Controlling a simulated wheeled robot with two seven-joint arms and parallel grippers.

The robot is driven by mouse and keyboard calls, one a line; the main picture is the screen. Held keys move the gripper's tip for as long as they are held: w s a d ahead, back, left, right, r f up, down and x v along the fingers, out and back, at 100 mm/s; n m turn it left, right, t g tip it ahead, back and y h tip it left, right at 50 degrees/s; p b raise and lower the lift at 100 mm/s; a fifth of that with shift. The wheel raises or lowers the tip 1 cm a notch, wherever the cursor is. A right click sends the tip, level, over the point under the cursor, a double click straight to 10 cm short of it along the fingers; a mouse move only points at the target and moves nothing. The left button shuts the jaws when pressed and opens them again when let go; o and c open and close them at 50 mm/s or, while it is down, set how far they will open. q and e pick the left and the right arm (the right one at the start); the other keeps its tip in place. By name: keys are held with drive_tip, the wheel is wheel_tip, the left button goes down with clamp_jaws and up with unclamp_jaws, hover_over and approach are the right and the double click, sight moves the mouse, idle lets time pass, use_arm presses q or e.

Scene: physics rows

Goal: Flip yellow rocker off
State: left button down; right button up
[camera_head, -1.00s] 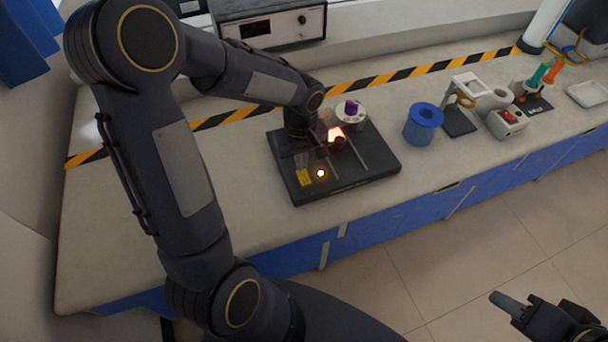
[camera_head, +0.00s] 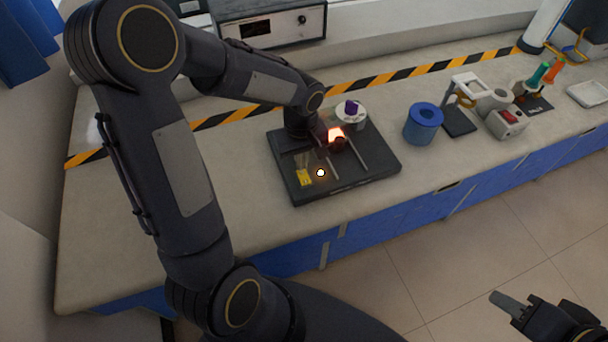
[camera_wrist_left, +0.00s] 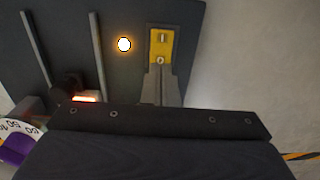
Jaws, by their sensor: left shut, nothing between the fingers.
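The yellow rocker (camera_head: 305,178) sits at the near left of a flat black panel (camera_head: 350,187). A small round lamp (camera_head: 320,173) beside the rocker glows. My right gripper (camera_head: 510,302) is at the bottom right, over the floor, away from the bench.
The panel also carries two thin rails, a glowing orange part (camera_head: 335,134) and a white dial with a purple knob (camera_head: 351,108). A blue cylinder (camera_head: 424,122) and a device with a red switch (camera_head: 507,121) stand to the right. Bench in front is clear.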

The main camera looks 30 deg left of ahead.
use_arm(q)
drive_tip(key=shift+f+b, duration=0.8)
drive_tip(key=shift+f, duration=0.1)
drive_tip(key=shift+r, duration=0.1)
drive_tip(key=shift+r+p, duration=2.65)
drive_tip(key=shift+r, duration=0.85)
